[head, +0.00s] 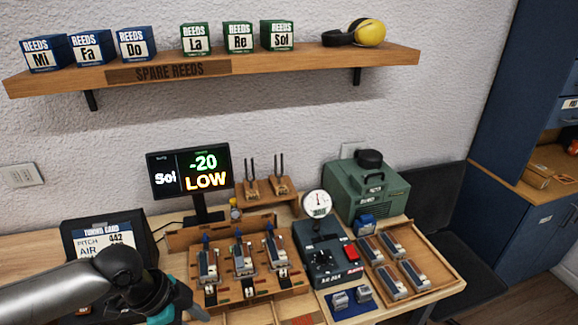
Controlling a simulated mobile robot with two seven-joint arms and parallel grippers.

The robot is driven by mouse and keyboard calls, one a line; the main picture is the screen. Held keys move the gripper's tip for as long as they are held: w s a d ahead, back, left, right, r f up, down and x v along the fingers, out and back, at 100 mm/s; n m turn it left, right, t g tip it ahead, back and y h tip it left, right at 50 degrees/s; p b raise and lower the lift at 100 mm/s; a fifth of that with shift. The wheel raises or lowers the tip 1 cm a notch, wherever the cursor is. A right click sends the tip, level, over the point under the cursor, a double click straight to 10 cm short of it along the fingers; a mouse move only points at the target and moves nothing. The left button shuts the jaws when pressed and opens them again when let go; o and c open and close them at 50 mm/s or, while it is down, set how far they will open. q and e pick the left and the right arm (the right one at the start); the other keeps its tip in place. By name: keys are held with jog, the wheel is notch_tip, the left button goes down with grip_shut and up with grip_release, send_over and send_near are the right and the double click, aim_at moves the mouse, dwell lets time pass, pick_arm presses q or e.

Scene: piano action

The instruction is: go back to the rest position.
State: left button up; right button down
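My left arm comes in from the lower left, over the front left of the bench. My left gripper (190,312), dark with teal parts, points right and down at the bottom edge, just left of the wooden reed rack (250,290). Its fingertips are small and partly cut off, so I cannot tell whether it is open or holds anything. My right gripper is not in view.
The rack holds several metal reed pieces. A monitor (190,173) reads "Sol -20 LOW". A dark gauge device (325,255), a green machine (366,190) and a wooden tray (440,283) stand right. A shelf (290,62) with reed boxes hangs above.

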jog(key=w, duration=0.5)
pick_arm(q)
jog(key=s+d+n+t+h, duration=0.1)
jog(key=s+d, duration=0.2)
jog(key=d, duration=0.3)
jog(key=s+d+n+t, duration=0.1)
jog(key=s+d, duration=0.2)
jog(key=d, duration=0.3)
jog(key=s+a+f+n+y, duration=0.2)
jog(key=s+a+n+y, duration=0.3)
jog(key=s+a+n, duration=0.45)
notch_tip(320, 180, down, 29)
jog(key=a+n+b, duration=0.1)
jog(key=a+b, duration=0.1)
jog(key=b, duration=0.7)
jog(key=s+a+f+g+b, duration=0.1)
jog(key=s+f+b, duration=0.3)
jog(key=s+f, duration=0.4)
jog(key=s+a+f+g+b, duration=0.1)
jog(key=s+f+b, duration=0.3)
jog(key=f, duration=1.2)
jog(key=s, duration=0.4)
jog(key=shift+a+f+b, duration=0.15)
jog(key=shift+a+b, duration=0.15)
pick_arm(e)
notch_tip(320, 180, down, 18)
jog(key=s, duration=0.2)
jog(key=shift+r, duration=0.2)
